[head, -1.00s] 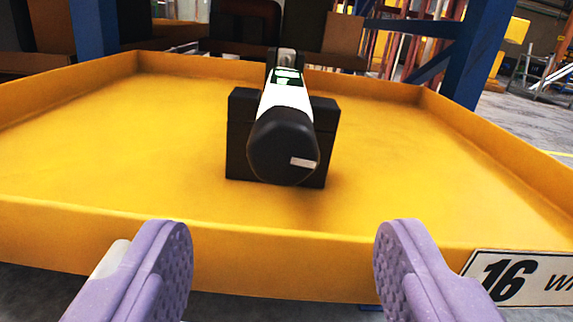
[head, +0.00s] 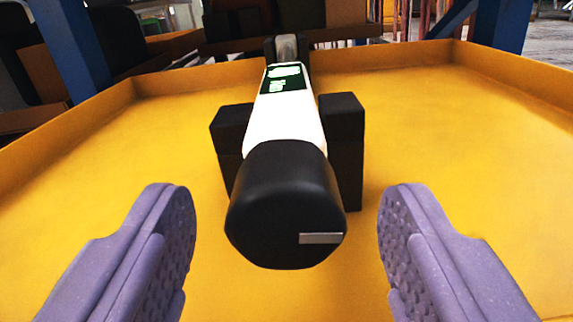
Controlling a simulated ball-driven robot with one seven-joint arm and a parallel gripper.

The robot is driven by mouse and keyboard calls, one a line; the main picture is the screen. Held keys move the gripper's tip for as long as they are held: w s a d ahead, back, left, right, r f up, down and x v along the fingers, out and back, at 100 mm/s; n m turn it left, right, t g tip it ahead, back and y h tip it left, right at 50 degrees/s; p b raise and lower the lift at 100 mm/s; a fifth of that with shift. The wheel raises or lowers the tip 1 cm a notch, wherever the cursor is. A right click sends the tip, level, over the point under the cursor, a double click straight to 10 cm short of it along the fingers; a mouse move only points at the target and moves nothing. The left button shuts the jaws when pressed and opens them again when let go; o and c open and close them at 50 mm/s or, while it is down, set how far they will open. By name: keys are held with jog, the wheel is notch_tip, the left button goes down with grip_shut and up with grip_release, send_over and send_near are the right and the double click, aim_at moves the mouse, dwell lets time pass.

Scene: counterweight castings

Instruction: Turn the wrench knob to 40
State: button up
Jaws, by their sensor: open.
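The wrench (head: 285,130) lies in a black cradle (head: 342,125), its white body pointing away from me. My gripper (head: 286,240) is open, with one purple finger on each side of the knob and nearer to me. Neither finger touches it, and there is a gap on both sides.
The cradle stands in a yellow tray (head: 450,150) with a raised rim at the back and sides. Blue posts (head: 75,50) and brown boxes (head: 40,75) stand behind the tray. The tray floor around the cradle is clear.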

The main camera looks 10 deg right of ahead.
jog(key=shift+w, duration=0.3)
jog(key=shift+c, duration=0.5)
jog(key=c, duration=1)
jog(key=shift+o, duration=0.2)
jog(key=shift+n+b, duration=0.45)
jog(key=shift+n, duration=0.15)
jog(key=o, duration=1.1)
jog(key=shift+c, duration=0.2)
